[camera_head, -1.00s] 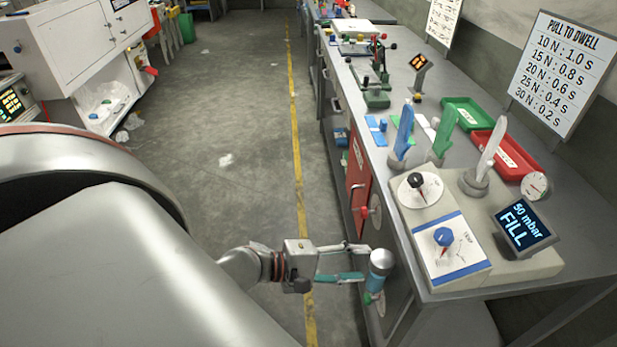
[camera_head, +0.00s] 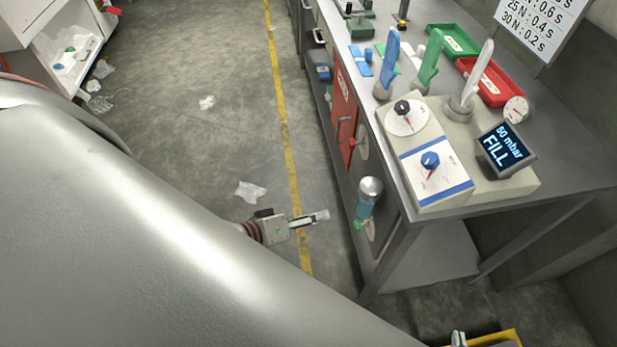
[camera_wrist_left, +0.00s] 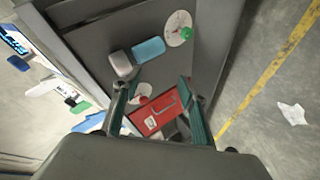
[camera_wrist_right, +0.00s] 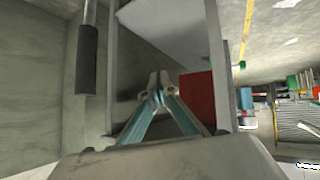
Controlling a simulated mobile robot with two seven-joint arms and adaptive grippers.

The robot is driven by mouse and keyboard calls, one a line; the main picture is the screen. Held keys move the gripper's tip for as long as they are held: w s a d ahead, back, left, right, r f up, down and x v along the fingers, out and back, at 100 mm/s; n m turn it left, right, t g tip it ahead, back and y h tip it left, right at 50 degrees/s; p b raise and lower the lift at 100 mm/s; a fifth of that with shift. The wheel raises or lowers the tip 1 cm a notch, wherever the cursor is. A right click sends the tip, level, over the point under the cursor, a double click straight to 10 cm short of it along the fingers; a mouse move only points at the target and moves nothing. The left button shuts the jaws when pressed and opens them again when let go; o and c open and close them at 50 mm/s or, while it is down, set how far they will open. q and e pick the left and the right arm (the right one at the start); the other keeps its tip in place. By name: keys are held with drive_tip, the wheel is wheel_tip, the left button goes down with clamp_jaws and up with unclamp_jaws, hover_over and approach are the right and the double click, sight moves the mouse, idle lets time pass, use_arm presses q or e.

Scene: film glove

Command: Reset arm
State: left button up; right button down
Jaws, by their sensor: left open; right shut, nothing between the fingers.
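My left gripper (camera_head: 310,218) is out over the floor beside the bench, level with the yellow floor line. In the left wrist view (camera_wrist_left: 158,100) its teal-lined fingers are spread and empty. It is apart from the silver-and-blue cylinder (camera_head: 370,190) on the bench's near side, which also shows beyond the fingers in that view. My right gripper (camera_wrist_right: 157,90) is shut and empty in the right wrist view, its fingertips meeting in front of a grey bench frame. I cannot clearly make it out in the head view.
The bench (camera_head: 440,206) carries a dial box (camera_head: 435,190), a FILL display (camera_head: 505,148), upright blue, green and white glove shapes, and green and red trays. A yellow-edged object (camera_head: 495,339) shows at the bottom. Open floor lies left of the bench, with plastic scraps (camera_head: 250,191).

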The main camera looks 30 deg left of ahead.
idle(0.4)
use_arm(q)
drive_tip(key=s+d+f+m+y, duration=0.1)
drive_tip(key=s+f+m+y, duration=0.2)
drive_tip(key=m, duration=0.7)
wheel_tip(320, 180, down, 4)
drive_tip(key=shift+s+d+m+g, duration=0.3)
drive_tip(key=shift+s+m+g, duration=0.1)
drive_tip(key=shift+s, duration=0.7)
use_arm(e)
drive_tip(key=shift+w+a+r, duration=0.25)
drive_tip(key=shift+r, duration=0.2)
drive_tip(key=shift+w+a+r, duration=0.2)
drive_tip(key=shift+a+r, duration=0.05)
drive_tip(key=shift+r, duration=0.2)
